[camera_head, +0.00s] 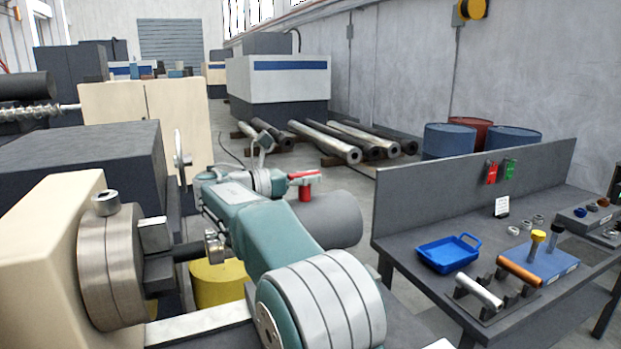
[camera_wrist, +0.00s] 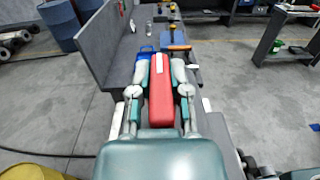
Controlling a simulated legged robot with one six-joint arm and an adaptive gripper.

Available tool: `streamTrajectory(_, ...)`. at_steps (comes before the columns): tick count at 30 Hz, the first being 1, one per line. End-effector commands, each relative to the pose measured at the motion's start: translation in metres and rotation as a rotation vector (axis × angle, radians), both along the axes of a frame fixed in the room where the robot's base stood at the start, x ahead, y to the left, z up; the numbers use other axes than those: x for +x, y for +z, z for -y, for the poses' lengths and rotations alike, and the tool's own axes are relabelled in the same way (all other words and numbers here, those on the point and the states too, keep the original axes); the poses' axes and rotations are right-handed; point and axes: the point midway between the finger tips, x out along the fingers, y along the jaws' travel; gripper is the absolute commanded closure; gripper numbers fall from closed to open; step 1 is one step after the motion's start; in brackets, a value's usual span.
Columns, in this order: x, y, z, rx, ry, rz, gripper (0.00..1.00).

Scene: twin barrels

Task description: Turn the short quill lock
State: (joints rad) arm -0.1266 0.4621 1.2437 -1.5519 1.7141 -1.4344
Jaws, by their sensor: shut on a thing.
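A red lever (camera_head: 305,188), likely the short quill lock, appears to stand on top of a thick grey cylinder (camera_head: 335,218) right of the lathe chuck in the head view. The head view does not show clearly how it is joined there. My gripper (camera_head: 288,179) reaches it from the left at the end of my teal arm. In the wrist view my gripper (camera_wrist: 161,65) has a finger on each side of a long red piece (camera_wrist: 161,95) and is shut on it.
The lathe chuck (camera_head: 108,262) is at left, with a yellow bin (camera_head: 217,284) beyond it. A grey bench (camera_head: 405,243) at right carries a blue tray (camera_head: 448,253) and tools. Blue drums (camera_head: 449,140) and long bars (camera_head: 325,140) lie farther back. Open floor shows between.

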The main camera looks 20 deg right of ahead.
Motion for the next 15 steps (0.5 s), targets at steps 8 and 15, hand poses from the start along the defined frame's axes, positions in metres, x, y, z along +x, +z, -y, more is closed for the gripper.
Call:
streamTrajectory(8,0.0014,0.0005,-0.0035,-0.002,0.004,0.001,1.0)
streamTrajectory(15,0.0011,0.0004,-0.0027,-0.002,0.004,0.001,0.43)
